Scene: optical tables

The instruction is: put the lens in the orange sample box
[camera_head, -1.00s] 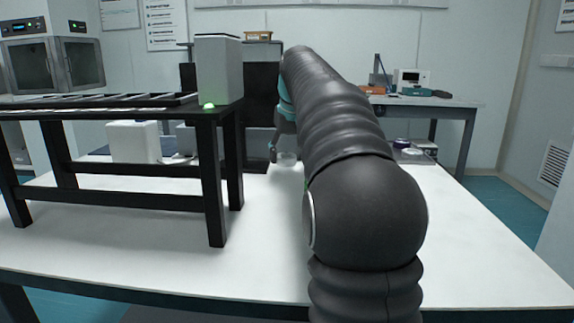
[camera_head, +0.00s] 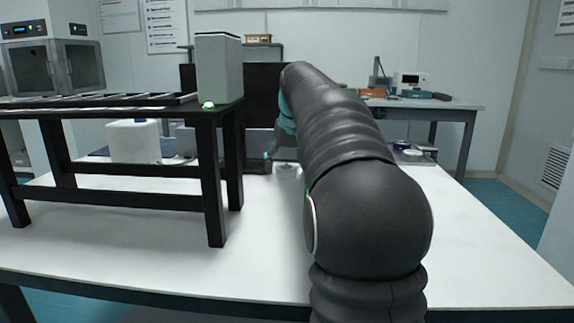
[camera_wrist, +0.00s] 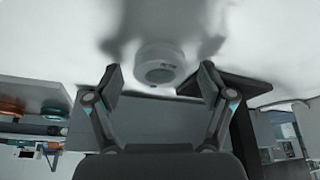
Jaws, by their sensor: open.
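A small white round piece with a grey disc on its face, which looks like the lens (camera_wrist: 160,64), stands on the white table ahead of my gripper (camera_wrist: 159,78) in the wrist view. The two fingers are spread apart, one on each side of its near edge, with nothing held. In the head view the lens (camera_head: 287,170) is a pale low shape left of my arm, and my gripper is mostly hidden behind the arm. Orange items (camera_head: 376,91) lie on the back table; I cannot tell whether one is the orange sample box.
A black rack (camera_head: 140,202) with a grey box (camera_head: 219,68) on top stands at the left. A white container (camera_head: 133,141) is behind it. Small items (camera_head: 408,153) lie right of my arm. The white table's (camera_head: 480,245) front right is clear.

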